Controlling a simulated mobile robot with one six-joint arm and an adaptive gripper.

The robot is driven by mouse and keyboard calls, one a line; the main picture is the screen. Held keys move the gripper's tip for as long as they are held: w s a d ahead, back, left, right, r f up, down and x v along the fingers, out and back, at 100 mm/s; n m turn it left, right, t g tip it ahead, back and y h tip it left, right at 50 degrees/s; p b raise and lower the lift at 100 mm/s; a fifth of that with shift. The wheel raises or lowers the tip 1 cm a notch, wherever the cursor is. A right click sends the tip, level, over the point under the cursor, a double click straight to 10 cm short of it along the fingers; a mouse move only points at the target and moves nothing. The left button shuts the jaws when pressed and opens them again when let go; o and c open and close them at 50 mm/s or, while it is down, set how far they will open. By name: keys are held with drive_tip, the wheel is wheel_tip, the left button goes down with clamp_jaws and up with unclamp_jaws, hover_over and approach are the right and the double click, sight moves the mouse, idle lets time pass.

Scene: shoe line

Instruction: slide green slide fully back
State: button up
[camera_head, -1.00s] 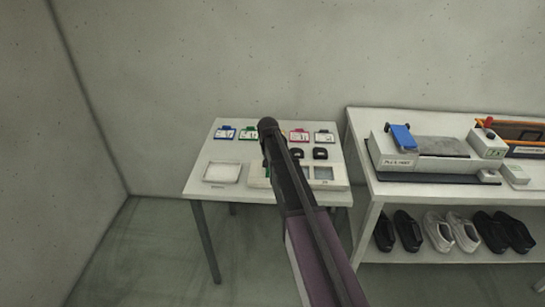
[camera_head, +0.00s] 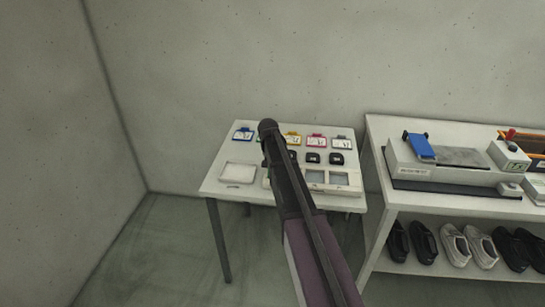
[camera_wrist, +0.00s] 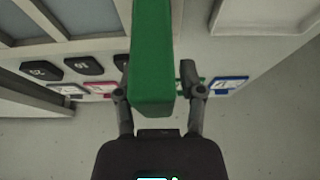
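The green slide (camera_wrist: 152,60) shows in the wrist view as a long green bar from the top edge down to between the fingers of my gripper (camera_wrist: 158,85). The fingers stand on either side of it. A gap shows between the bar and the right finger; the left finger is close to the bar's left edge, and contact there is unclear. In the head view my arm covers the slide and my gripper. The pale panel (camera_head: 341,189) with grey windows lies on the small white table (camera_head: 218,189), to the right of my arm.
A row of coloured cards, including a blue one (camera_head: 243,135) and a pink one (camera_head: 316,142), lies along the table's back. Black pads (camera_head: 336,158) lie before them. A white tray (camera_head: 238,173) is at left. A shelf (camera_head: 385,150) with a machine and shoes stands at right.

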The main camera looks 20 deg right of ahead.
drive_tip(key=shift+o, duration=1.4)
drive_tip(key=shift+w+a, duration=0.25)
drive_tip(key=shift+s+d, duration=0.1)
drive_tip(key=shift+d, duration=0.1)
drive_tip(key=shift+s, duration=0.1)
drive_tip(key=s+a+n+g, duration=0.1)
drive_tip(key=s+a, duration=0.3)
drive_tip(key=s, duration=0.7)
drive_tip(key=s+a+n+g+y+p, duration=0.1)
drive_tip(key=s+a, duration=0.4)
drive_tip(key=s, duration=0.6)
drive_tip(key=s+a+n+g+y, duration=0.1)
drive_tip(key=s+a+n+g, duration=0.1)
drive_tip(key=s, duration=0.9)
drive_tip(key=shift+s+a+n, duration=0.35)
drive_tip(key=shift+a+n, duration=0.35)
drive_tip(key=shift+a, duration=0.55)
